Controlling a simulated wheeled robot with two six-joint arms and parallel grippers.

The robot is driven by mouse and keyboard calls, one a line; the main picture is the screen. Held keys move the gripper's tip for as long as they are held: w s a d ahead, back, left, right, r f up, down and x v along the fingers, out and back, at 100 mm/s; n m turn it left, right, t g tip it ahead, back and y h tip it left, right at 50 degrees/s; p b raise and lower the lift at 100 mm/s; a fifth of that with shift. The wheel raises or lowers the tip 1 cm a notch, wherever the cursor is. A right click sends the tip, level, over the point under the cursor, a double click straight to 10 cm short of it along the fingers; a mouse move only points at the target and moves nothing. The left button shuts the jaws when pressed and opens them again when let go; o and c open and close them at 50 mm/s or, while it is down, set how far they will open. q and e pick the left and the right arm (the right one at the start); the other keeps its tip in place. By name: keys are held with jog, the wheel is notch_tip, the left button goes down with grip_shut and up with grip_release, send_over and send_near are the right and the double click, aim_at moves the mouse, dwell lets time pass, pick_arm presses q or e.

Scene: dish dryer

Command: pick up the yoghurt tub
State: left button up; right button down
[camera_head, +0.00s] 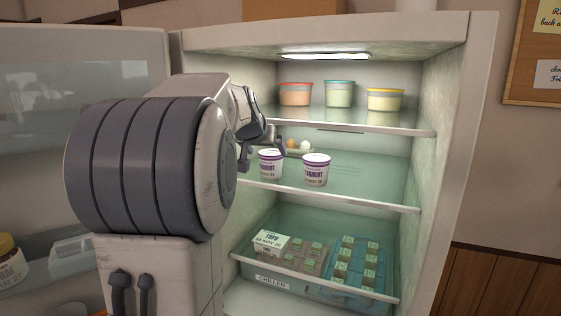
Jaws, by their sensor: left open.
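Two white yoghurt tubs with purple lids and print stand upright on the middle glass shelf of the open fridge. One yoghurt tub (270,164) is on the left, just below and right of my left gripper. The other yoghurt tub (315,170) stands to its right, near the shelf front. My left gripper (262,147) is open at the fridge's left side, level with the tub tops. Its fingers are small and partly hidden by my own arm; I cannot tell whether they touch the left tub. My right gripper is not in view.
Lidded containers, orange (295,94), green (339,94) and yellow (384,99), stand on the top shelf (420,128). Eggs (304,146) sit behind the tubs. Below is a chiller drawer (272,281) with a tofu box (271,243). The middle shelf's right (375,180) is clear.

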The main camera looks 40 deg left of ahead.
aim_at(270, 153)
pick_arm(q)
jog(key=p+x, duration=0.2)
jog(key=x, duration=0.3)
jog(key=shift+w, duration=0.4)
jog(key=shift+w+a+f, duration=0.1)
jog(key=shift+w+f, duration=0.05)
jog(key=c, duration=1.2)
jog(key=shift+o, duration=0.2)
jog(key=shift+b, duration=0.35)
jog(key=s+d+b, duration=0.3)
jog(key=s+b, duration=0.5)
jog(key=s+d+b, duration=0.4)
jog(key=s+b, duration=0.4)
jog(key=shift+s+d, duration=0.2)
jog(key=shift+d, duration=0.1)
